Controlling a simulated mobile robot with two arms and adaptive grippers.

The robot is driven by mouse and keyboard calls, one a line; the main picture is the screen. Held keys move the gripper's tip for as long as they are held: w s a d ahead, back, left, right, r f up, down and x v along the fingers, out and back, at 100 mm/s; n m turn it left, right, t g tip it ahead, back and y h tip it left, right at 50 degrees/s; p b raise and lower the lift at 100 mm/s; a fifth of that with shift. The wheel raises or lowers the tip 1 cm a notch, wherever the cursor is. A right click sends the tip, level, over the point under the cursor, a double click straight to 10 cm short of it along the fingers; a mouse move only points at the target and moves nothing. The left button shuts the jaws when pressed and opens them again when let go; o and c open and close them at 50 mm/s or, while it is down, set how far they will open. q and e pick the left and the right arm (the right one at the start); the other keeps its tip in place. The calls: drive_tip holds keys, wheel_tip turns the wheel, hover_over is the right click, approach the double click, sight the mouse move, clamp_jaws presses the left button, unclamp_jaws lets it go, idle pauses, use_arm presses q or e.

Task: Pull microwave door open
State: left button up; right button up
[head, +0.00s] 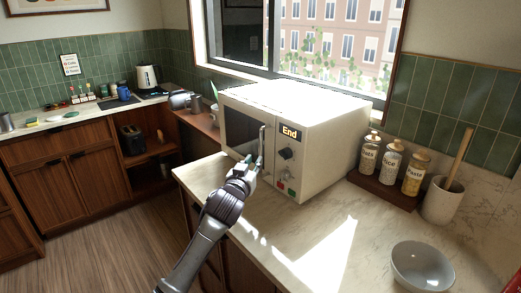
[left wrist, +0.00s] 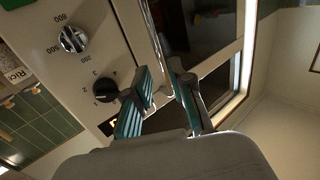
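The white microwave (head: 327,139) stands on the marble counter, its display reading "End". Its door (head: 240,128) has a dark window and looks shut. The upright silver handle (head: 262,143) is at the door's right side; it also shows in the left wrist view (left wrist: 153,32). My left gripper (head: 246,168) is at the lower part of the handle. In the left wrist view, the two green-padded fingers (left wrist: 163,88) stand apart on either side of the handle, with a gap showing. Whether either finger touches the bar is hard to tell. My right gripper is not in view.
Labelled jars (head: 391,160) on a wooden tray and a utensil crock (head: 441,201) stand right of the microwave. A grey bowl (head: 422,267) sits at the front right. The counter (head: 300,235) before the microwave is clear. The floor (head: 110,240) to the left is free.

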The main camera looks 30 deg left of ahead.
sight(260, 152)
use_arm(q)
drive_tip(key=x, duration=0.4)
drive_tip(key=shift+w+f, duration=0.1)
drive_tip(key=shift+w, duration=0.1)
drive_tip(key=shift+p+x, duration=0.35)
drive_tip(key=shift+x, duration=0.7)
drive_tip(key=shift+w, duration=0.3)
drive_tip(key=shift+w+a, duration=0.1)
drive_tip(key=shift+w, duration=0.25)
drive_tip(key=shift+c, duration=0.3)
clamp_jaws()
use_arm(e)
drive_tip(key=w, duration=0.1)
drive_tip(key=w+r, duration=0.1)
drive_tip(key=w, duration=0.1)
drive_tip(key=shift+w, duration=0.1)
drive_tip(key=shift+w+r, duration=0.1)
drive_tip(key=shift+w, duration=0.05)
